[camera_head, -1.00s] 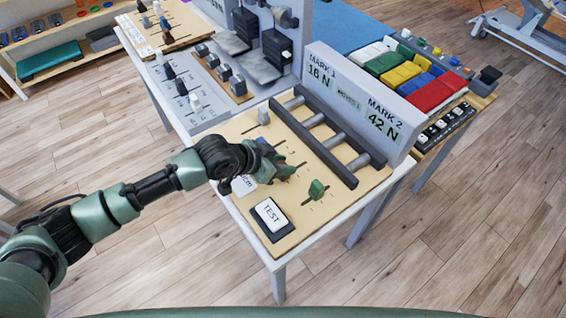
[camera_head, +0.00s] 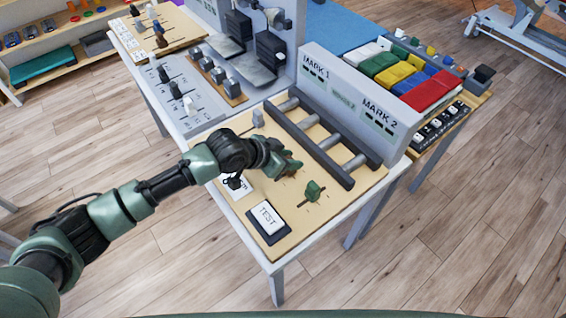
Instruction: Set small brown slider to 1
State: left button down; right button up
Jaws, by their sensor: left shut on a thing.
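My left gripper (camera_head: 288,166) reaches in from the left over the tan slider board (camera_head: 338,199). It is shut on the small brown slider, at the middle track between the grey slider and the green slider. A little brown shows at the fingertips; the fingers hide the rest of the knob and most of its track, so I cannot read its setting. The green slider (camera_head: 313,191) stands on its own track to the right. The grey slider (camera_head: 257,119) stands behind the gripper. My right gripper is not in view.
A white TEST button (camera_head: 267,216) sits at the board's front corner. A dark-railed frame with rollers (camera_head: 321,143) lies behind the sliders, before a grey MARK 1 and MARK 2 panel (camera_head: 345,98). Other slider boards (camera_head: 174,92) stand to the left.

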pick_arm(q)
jog(key=shift+a, duration=0.15)
jog(key=c, duration=1)
grip_release()
jog(key=shift+s, duration=0.1)
jog(key=shift+c, duration=0.2)
jog(key=v, duration=0.7)
jog(key=shift+s+a+r+b, duration=0.15)
jog(key=shift+a+r+b, duration=0.1)
jog(key=shift+b, duration=0.2)
